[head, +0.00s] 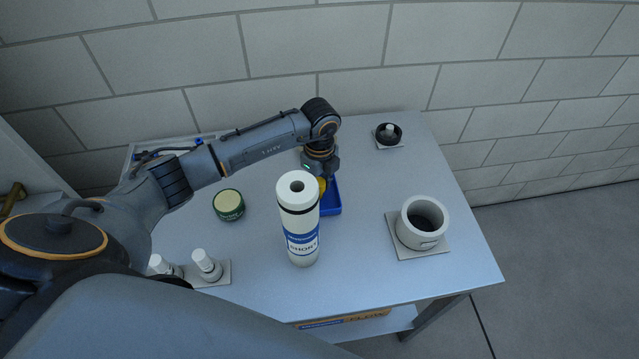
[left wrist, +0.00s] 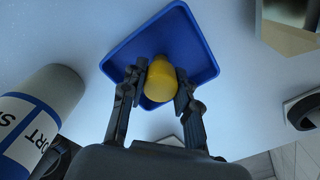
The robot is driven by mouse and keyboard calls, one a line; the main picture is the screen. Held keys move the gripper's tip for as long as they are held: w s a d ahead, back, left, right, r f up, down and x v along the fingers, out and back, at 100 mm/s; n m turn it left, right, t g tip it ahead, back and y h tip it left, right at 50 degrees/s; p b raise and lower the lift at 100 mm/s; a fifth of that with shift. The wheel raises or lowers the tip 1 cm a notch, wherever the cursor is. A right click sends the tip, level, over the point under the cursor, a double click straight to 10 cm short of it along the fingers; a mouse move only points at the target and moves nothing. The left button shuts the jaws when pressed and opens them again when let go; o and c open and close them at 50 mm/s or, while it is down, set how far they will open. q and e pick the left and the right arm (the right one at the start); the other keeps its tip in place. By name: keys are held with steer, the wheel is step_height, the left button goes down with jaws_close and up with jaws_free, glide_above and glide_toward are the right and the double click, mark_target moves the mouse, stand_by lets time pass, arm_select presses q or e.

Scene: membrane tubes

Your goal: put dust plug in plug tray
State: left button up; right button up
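The dust plug is yellow and shows in the left wrist view (left wrist: 160,80) between the two fingers of my left gripper (left wrist: 162,84), which touch it on both sides. A small part of the plug (head: 322,185) shows in the head view below my left gripper (head: 321,174). The plug tray is a shallow blue tray (head: 334,208) on the table, partly hidden behind a white tube. In the left wrist view the plug is over the tray (left wrist: 205,45); whether it touches the tray floor I cannot tell. My right gripper is not in view.
The tall white tube (head: 299,225) with a blue label stands just left of the tray. A green-sided round tin (head: 229,205) is farther left. A white hollow cylinder (head: 422,223) and a dark round holder (head: 388,135) are at right. Small white fittings (head: 207,264) stand front left.

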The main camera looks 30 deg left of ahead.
mark_target(320, 182)
arm_select(q)
steer(key=o, duration=0.3)
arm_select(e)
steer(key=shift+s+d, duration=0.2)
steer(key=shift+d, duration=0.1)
arm_select(q)
steer(key=shift+r, duration=0.2)
step_height(320, 182, up, 12)
steer(key=shift+b, duration=1.2)
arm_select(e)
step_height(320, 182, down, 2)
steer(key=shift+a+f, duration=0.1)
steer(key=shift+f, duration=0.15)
